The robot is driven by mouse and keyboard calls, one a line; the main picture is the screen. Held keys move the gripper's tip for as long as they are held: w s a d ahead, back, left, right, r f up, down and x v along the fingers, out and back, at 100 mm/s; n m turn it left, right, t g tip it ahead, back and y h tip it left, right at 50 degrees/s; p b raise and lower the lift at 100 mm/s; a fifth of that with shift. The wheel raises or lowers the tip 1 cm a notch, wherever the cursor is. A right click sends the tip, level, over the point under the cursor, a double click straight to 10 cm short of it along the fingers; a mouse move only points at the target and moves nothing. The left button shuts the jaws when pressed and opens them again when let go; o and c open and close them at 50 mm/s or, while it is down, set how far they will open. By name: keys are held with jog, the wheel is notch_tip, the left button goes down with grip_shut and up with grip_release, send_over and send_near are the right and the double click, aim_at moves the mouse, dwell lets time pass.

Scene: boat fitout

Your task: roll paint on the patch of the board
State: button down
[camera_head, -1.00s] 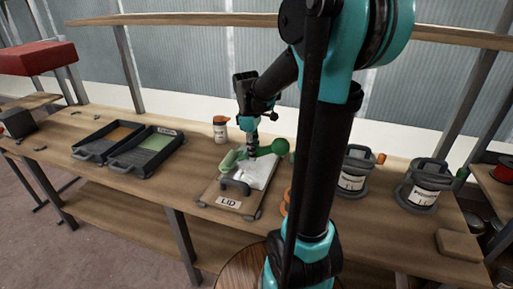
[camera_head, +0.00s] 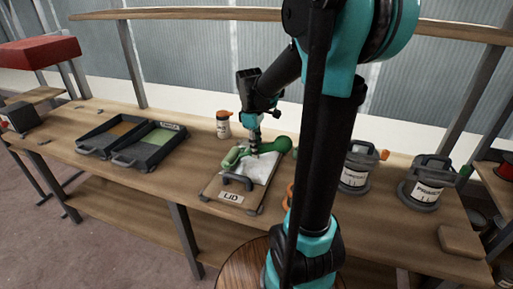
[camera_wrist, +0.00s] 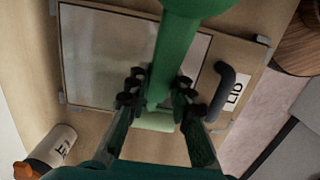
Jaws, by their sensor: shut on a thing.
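The board (camera_head: 212,192), labelled LID, lies flat on the bench with a dark handle near its front edge. Its patch (camera_head: 262,170) looks pale grey-white; it also shows in the wrist view (camera_wrist: 105,55). My gripper (camera_head: 254,149) is shut on the green handle of the paint roller (camera_wrist: 172,65). In the wrist view my gripper (camera_wrist: 157,97) has a finger on each side of the handle.
Two dark paint trays, one with an ochre bed (camera_head: 122,128) and one with a green bed (camera_head: 158,141), stand to the left. A bottle with an orange cap (camera_head: 223,125) stands behind the board. Two labelled cans (camera_head: 356,174) (camera_head: 428,188) stand to the right.

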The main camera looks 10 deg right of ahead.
jog(key=shift+f, duration=0.4)
jog(key=shift+s+d+r, duration=0.1)
jog(key=shift+s+d, duration=0.6)
jog(key=shift+d, duration=0.3)
jog(key=shift+s+d, duration=0.65)
jog(key=shift+d, duration=0.35)
jog(key=shift+s+d, duration=0.65)
jog(key=shift+d, duration=0.35)
jog(key=shift+s+d, duration=0.65)
jog(key=shift+d, duration=0.35)
jog(key=shift+s+d, duration=0.7)
jog(key=shift+d, duration=0.3)
jog(key=shift+s+d, duration=0.65)
jog(key=shift+d, duration=0.35)
jog(key=shift+w+a, duration=0.7)
jog(key=shift+a, duration=0.35)
jog(key=shift+w+a, duration=0.65)
jog(key=shift+a, duration=0.35)
